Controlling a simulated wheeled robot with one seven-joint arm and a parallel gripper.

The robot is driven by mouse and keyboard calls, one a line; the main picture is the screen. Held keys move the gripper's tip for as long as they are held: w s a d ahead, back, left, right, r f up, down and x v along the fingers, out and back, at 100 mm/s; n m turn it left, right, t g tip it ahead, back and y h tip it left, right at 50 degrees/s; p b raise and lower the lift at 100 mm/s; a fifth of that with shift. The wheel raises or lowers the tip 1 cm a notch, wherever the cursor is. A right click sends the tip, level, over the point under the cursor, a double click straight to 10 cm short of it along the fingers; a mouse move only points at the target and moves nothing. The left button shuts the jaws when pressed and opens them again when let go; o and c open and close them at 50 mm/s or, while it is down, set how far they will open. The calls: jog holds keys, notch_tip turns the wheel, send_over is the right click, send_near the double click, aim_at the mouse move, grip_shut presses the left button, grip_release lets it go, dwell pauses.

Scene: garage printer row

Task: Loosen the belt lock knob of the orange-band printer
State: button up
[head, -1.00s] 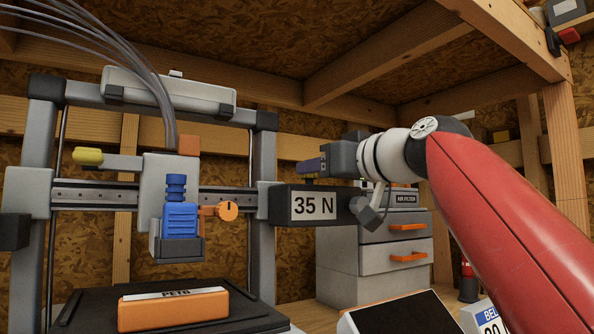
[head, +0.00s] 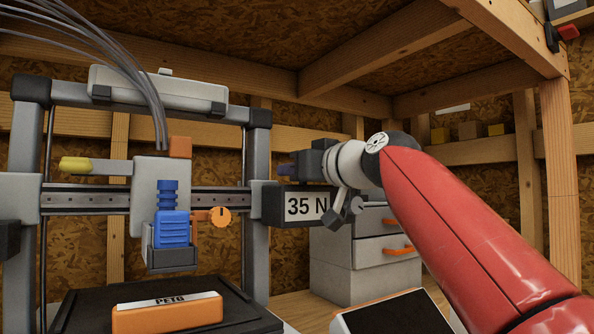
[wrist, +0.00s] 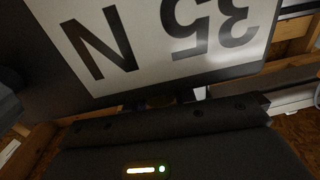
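The printer (head: 255,150) stands at left with a grey frame and an orange block labelled PETG (head: 168,312) on its dark bed. An orange round knob (head: 220,217) with a dark mark sits right of its blue-and-grey print head (head: 172,230). A dark box with a "35 N" plate (head: 300,206) is at the right upright; the plate fills the upper wrist view (wrist: 170,40), upside down. My gripper (head: 286,171) points left, just above or behind this box. Its fingertips are small and partly hidden, so its opening is unclear. I cannot make out which part is the belt lock knob.
A yellow-ended lever (head: 76,164) sticks out left of the print head. A grey drawer cabinet (head: 338,268) stands behind my arm. A dark-faced panel with an orange edge (head: 395,315) is at the front. Grey tubes (head: 120,65) arch above the printer.

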jog(key=shift+c, duration=0.6)
jog(key=shift+y, duration=0.3)
jog(key=shift+n+g+y, duration=1)
jog(key=shift+n+g, duration=0.1)
jog(key=shift+g, duration=0.1)
jog(key=shift+s+a+r+n+g+y+p, duration=0.1)
jog(key=shift+n+g+y+p, duration=0.15)
jog(key=shift+n+g+y, duration=0.45)
jog(key=shift+s+a+n+g+y+p, duration=0.15)
jog(key=shift+n+g+y+p, duration=0.25)
jog(key=shift+g, duration=0.5)
jog(key=shift+s+d+r+n+g+y+p, duration=0.15)
jog(key=shift+n+g+y, duration=0.25)
jog(key=shift+n+g, duration=0.35)
jog(key=shift+a+f+g, duration=0.15)
jog(key=shift+g, duration=0.2)
jog(key=o, duration=1)
